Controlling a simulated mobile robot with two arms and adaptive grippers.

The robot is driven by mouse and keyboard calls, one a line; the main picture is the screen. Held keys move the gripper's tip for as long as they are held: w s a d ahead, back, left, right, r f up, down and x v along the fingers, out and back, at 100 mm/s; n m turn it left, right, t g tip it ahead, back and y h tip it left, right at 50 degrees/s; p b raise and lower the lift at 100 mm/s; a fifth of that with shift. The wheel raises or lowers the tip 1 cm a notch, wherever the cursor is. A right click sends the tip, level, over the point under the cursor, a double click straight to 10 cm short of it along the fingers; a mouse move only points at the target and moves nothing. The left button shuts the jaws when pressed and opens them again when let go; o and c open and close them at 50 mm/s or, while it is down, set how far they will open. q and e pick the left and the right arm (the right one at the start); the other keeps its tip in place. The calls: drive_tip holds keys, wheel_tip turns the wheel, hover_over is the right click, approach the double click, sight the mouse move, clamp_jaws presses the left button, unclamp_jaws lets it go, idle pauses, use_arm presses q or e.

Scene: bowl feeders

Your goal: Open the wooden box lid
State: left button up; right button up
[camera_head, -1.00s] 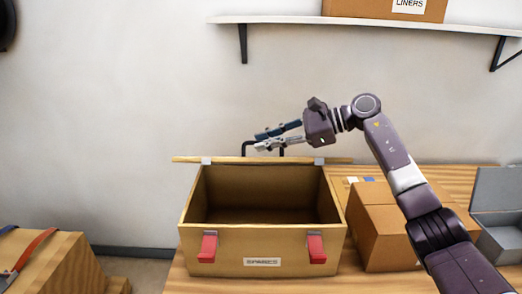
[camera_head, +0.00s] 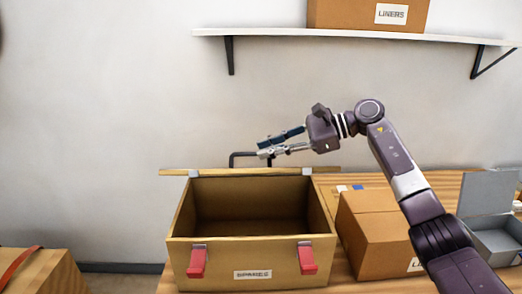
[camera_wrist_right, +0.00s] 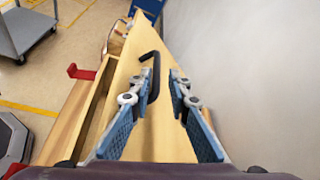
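The wooden box (camera_head: 251,253) stands open on the table in the head view, with a dark empty-looking inside and two red latches (camera_head: 197,262) (camera_head: 307,258) on its front. Its lid (camera_head: 250,171) is swung up and back behind the opening, seen almost edge-on. The black lid handle (camera_head: 241,155) shows above that edge. My right gripper (camera_head: 264,148) is above the lid's rear, near the handle. In the right wrist view my right gripper (camera_wrist_right: 155,90) has its blue fingers apart with nothing clamped. The handle (camera_wrist_right: 152,75) lies near the left fingertip. My left gripper is out of view.
A cardboard box (camera_head: 375,237) stands right of the wooden box, and an open grey bin (camera_head: 489,211) is farther right. A shelf (camera_head: 350,38) with a carton (camera_head: 350,14) is on the wall above. Another box (camera_head: 43,272) is at lower left.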

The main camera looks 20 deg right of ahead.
drive_tip(key=shift+v, duration=2.5)
